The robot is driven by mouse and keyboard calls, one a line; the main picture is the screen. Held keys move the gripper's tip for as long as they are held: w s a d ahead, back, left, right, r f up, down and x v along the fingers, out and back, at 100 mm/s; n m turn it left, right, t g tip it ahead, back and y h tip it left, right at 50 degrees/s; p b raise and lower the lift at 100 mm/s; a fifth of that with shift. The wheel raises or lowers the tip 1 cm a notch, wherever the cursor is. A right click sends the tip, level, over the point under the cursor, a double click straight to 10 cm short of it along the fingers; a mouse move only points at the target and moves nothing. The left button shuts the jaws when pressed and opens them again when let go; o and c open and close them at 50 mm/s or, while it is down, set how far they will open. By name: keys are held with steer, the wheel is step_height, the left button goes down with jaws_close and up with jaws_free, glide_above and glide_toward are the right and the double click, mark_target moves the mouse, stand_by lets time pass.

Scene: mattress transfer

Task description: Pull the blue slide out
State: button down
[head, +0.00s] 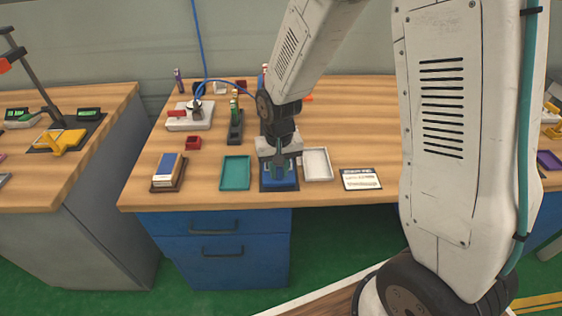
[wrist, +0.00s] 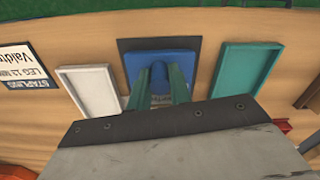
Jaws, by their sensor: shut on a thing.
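The blue slide (head: 283,183) sits on a dark base plate near the front edge of the wooden bench. In the wrist view the slide (wrist: 186,60) has a rounded blue knob in its middle. My gripper (head: 279,171) points down over the slide. Its two green fingers, also in the wrist view (wrist: 160,78), are shut on the knob from either side. A pale label shows partly between the fingers. The far part of the slide is hidden behind my gripper body in the wrist view.
A teal tray (head: 235,173) and a white tray (head: 317,164) flank the slide closely. A printed card (head: 360,179) lies to the right, and a blue-and-white block (head: 170,169) on a dark tray to the left. The bench's front edge is close.

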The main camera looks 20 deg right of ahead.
steer(key=shift+s, duration=0.2)
steer(key=c, duration=1.3)
jaws_free()
steer(key=shift+s+a, duration=0.1)
steer(key=shift+a, duration=0.05)
steer(key=shift+r, duration=0.3)
step_height(320, 180, up, 7)
steer(key=shift+r, duration=0.15)
